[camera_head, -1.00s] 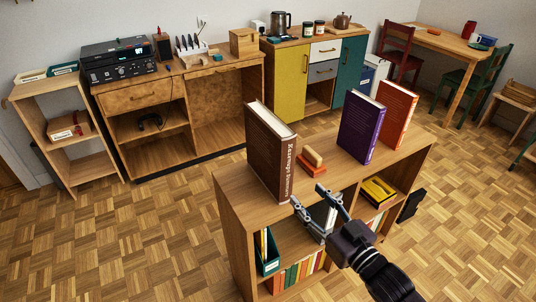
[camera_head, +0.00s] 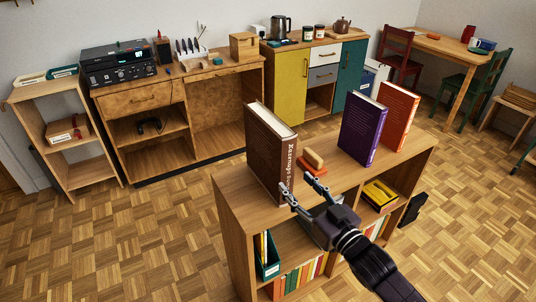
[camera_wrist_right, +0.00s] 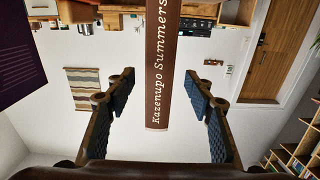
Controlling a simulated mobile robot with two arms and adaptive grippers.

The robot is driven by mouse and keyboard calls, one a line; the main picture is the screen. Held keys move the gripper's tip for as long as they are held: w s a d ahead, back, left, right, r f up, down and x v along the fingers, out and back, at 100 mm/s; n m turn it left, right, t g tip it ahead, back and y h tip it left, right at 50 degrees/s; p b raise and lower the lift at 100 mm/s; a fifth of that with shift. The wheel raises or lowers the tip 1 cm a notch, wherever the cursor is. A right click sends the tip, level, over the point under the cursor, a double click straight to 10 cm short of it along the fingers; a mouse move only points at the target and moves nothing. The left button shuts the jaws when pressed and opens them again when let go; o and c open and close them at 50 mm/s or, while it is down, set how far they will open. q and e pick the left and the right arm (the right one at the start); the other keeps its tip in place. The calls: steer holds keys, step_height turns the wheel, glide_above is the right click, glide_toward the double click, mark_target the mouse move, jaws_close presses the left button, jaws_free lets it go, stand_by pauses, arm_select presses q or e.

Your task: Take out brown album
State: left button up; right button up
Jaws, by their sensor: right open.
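The brown album (camera_head: 270,155) stands upright on top of the low wooden shelf, near its left end, with its spine lettered "Kazenupo Summers". My right gripper (camera_head: 302,181) is open in front of the lower part of the spine. In the right wrist view the album's spine (camera_wrist_right: 163,70) stands upright between the two open fingers (camera_wrist_right: 160,103), with a gap on each side. From these views I cannot tell how far the fingertips reach past the spine. My left gripper does not show.
An orange block with a wooden piece (camera_head: 313,160) lies right of the album. A purple book (camera_head: 362,130) and an orange book (camera_head: 396,117) stand farther right. The low shelf (camera_head: 232,196) holds a teal file (camera_head: 267,257), several books and a yellow item (camera_head: 379,193) below.

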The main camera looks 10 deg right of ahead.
mark_target(288, 175)
steer(key=shift+w, duration=0.15)
steer(key=shift+x, duration=2.85)
steer(key=shift+c, duration=0.7)
